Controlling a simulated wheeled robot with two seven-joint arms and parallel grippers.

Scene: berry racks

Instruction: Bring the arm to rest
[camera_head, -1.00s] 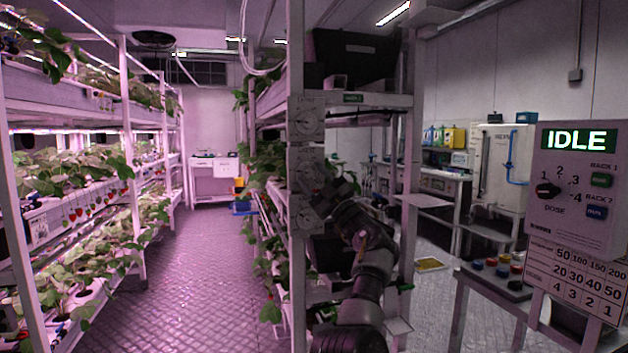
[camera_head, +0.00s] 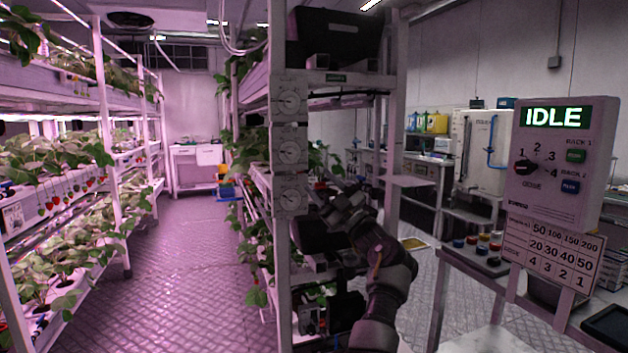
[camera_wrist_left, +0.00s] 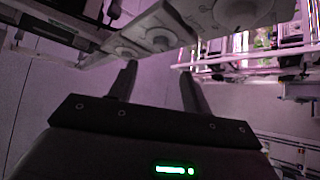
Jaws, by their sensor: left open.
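My left arm (camera_head: 388,280) comes up from the bottom of the head view. Its gripper (camera_head: 335,190) is beside the rack post, just right of the lowest of three grey dials (camera_head: 290,194). In the left wrist view the two dark fingers (camera_wrist_left: 157,68) stand apart with nothing between them. Pale round dials (camera_wrist_left: 158,40) show beyond the fingertips, apart from them as far as I can tell. My right gripper is not in view.
Berry racks (camera_head: 103,130) line the left side. The aisle floor (camera_head: 185,260) is clear. A lab bench (camera_head: 412,180) stands behind.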

